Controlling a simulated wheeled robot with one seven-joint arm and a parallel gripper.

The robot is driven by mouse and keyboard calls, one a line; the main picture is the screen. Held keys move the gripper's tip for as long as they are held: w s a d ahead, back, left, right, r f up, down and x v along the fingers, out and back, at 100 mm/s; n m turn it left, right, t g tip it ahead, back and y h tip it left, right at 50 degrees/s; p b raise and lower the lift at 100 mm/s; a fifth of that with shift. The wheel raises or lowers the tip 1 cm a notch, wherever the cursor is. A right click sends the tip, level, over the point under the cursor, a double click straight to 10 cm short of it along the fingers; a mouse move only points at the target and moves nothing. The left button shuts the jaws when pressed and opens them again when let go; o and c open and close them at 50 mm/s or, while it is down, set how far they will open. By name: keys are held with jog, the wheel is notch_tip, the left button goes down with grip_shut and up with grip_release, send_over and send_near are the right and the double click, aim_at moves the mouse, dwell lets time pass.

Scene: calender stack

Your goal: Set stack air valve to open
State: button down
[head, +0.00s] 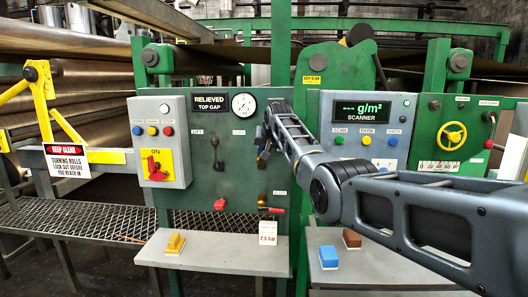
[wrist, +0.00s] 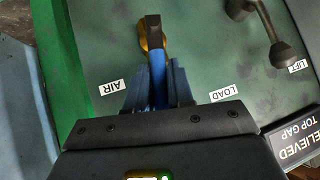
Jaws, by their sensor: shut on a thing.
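The stack air valve shows in the wrist view as a brass body (wrist: 143,36) with a dark cap and a blue lever handle (wrist: 158,75), beside the AIR label (wrist: 112,87). This view shows the panel upside down. My gripper (wrist: 158,92) is shut on the blue handle, one finger on each side of it. The handle runs from the dark cap straight toward my gripper; its end is hidden between the fingers. In the head view, my gripper (head: 264,142) is at the right side of the green panel, and my arm hides most of the valve.
The green panel (head: 232,182) also bears a lift lever (head: 216,152), a gauge (head: 243,104) and a red handle (head: 220,204). A grey box with a red switch (head: 155,170) is to the left. A grey shelf (head: 215,255) juts out below.

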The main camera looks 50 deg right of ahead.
jog(key=shift+w+a+n+g+h, duration=0.5)
jog(key=shift+w+g, duration=0.15)
jog(key=shift+g, duration=0.15)
jog(key=shift+a, duration=0.1)
jog(key=c, duration=1.1)
grip_release()
jog(key=shift+r, duration=0.15)
jog(key=shift+b+v, duration=0.6)
jog(key=shift+v, duration=3.2)
